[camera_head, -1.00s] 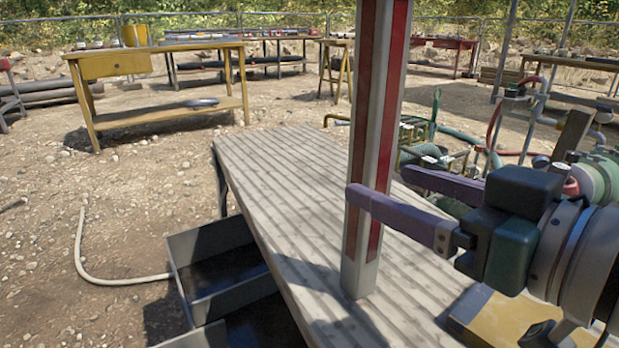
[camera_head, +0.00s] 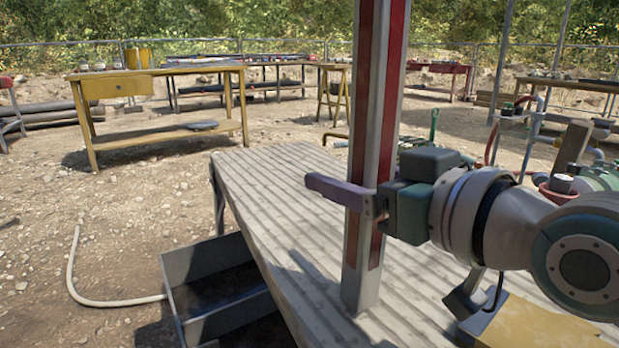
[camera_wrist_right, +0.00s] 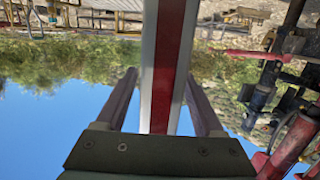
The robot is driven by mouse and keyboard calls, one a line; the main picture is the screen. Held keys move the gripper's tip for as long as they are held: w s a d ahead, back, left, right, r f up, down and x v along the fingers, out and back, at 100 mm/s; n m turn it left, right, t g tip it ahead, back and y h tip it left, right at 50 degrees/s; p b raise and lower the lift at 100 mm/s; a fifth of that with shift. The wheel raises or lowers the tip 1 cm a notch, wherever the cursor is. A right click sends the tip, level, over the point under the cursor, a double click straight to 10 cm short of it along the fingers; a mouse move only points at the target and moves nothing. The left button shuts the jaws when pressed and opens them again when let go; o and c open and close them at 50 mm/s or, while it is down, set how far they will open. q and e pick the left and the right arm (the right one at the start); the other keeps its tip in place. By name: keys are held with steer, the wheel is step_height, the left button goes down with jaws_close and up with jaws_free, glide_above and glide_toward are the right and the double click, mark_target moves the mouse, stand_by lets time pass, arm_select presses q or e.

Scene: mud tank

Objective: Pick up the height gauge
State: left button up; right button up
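The height gauge, which I take to be the tall grey post with red stripes (camera_head: 362,270), stands upright on the plank table (camera_head: 270,200). Its top is cut off by the picture edge. My right gripper (camera_head: 335,184) comes in from the right at mid-height of the visible post. One purple finger crosses in front of the post, and the other is hidden behind it. In the right wrist view the post (camera_wrist_right: 164,60) runs between the two fingers, with gaps beside it, so the gripper is open around it. My left gripper is not in view.
A yellow block-like object (camera_head: 535,325) lies at the table's near right, below my right arm. Grey open bins (camera_head: 205,265) stand on the ground left of the table. Pipework and valves (camera_head: 590,165) are at the right. A yellow workbench (camera_head: 160,75) stands farther back.

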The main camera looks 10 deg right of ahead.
jaws_close()
stand_by(0.3)
stand_by(0.8)
steer(key=shift+r, duration=0.1)
